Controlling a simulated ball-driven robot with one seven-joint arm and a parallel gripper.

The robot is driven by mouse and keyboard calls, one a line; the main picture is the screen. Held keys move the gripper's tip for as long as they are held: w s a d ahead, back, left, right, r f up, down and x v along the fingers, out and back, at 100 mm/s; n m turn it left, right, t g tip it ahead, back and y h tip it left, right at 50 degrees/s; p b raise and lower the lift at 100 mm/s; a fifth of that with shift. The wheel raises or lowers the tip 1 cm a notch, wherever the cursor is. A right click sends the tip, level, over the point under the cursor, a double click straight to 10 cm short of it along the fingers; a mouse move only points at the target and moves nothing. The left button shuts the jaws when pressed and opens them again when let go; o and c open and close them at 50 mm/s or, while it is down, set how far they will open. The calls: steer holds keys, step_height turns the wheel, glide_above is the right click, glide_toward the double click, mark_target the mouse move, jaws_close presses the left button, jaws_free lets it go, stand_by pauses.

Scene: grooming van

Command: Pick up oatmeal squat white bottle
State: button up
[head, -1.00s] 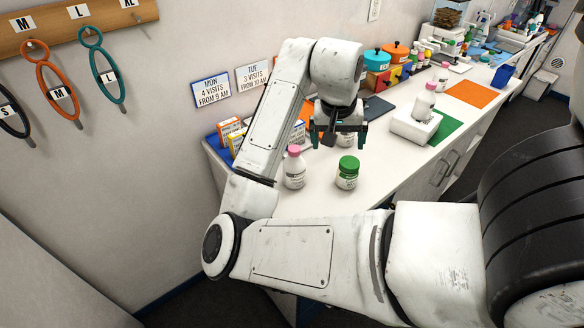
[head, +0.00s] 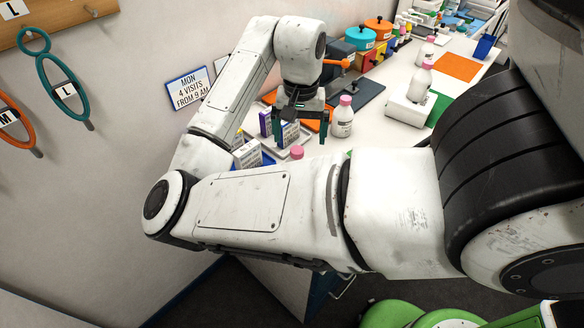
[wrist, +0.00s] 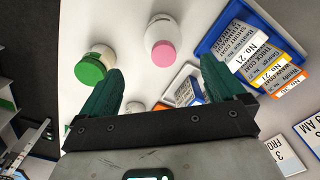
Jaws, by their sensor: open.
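In the wrist view a squat white bottle with a green cap (wrist: 96,66) lies ahead of the left finger. A white bottle with a pink cap (wrist: 160,40) is ahead of the gap between the fingers. Neither label can be read, so I cannot tell which is oatmeal. In the head view one pink-capped bottle (head: 297,153) is mostly hidden behind my arm; another (head: 343,118) stands right of my gripper. The green-capped bottle is almost wholly hidden there. My gripper (head: 301,125) is open and empty above the counter; it also shows in the wrist view (wrist: 160,84).
A blue tray (wrist: 205,48) with several small boxes is close on the right in the wrist view.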

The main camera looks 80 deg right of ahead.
mark_target(297, 149)
steer(key=shift+w+f+b, duration=0.15)
steer(key=shift+f+b, duration=0.05)
steer(key=shift+f, duration=1.95)
steer(key=shift+w+f+b, duration=0.15)
steer(key=shift+f, duration=2)
steer(key=shift+c, duration=0.4)
steer(key=c, duration=1.6)
